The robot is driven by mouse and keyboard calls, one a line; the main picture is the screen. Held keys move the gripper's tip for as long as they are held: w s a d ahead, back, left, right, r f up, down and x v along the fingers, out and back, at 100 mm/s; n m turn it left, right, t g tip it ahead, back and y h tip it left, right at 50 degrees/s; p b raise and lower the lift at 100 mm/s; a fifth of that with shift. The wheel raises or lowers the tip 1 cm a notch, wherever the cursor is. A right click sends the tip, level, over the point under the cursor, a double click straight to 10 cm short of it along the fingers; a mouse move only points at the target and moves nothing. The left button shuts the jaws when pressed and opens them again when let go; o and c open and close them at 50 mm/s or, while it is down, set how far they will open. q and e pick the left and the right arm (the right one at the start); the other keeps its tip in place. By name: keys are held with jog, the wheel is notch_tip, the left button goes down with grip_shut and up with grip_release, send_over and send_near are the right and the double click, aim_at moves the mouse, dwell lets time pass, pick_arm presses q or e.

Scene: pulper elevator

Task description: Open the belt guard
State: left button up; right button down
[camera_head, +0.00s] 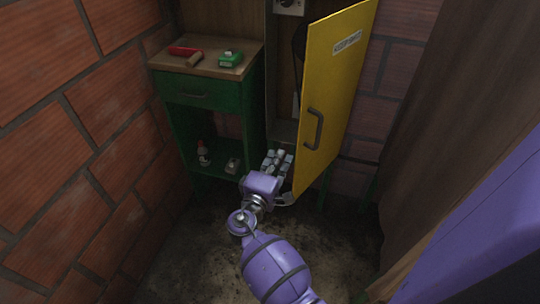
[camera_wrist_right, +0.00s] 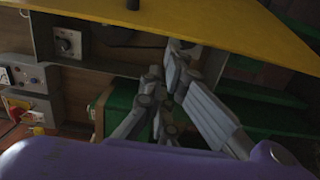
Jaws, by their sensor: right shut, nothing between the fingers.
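The belt guard is a yellow hinged panel (camera_head: 335,95) with a dark bar handle (camera_head: 315,128) and a small label near its top. It stands swung partly out from the housing, leaving a gap on its left side. The yellow panel (camera_wrist_right: 200,22) also spans the top of the right wrist view. My right gripper (camera_head: 278,160) is shut and empty beside the guard's lower left edge, below and left of the handle. Its fingers (camera_wrist_right: 166,75) also show close together in the wrist view. I cannot tell whether it touches the panel. My left gripper is not in view.
A green cabinet (camera_head: 200,94) with a wooden top stands left of the guard, holding a red tool (camera_head: 184,51) and a green object (camera_head: 230,59). Brick walls close in the left and back. A brown panel (camera_head: 425,130) stands at right. The dark floor (camera_head: 180,240) is clear.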

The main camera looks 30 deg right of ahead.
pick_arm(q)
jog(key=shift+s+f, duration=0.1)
pick_arm(e)
jog(key=shift+s+d+f, duration=0.1)
jog(key=shift+s, duration=0.2)
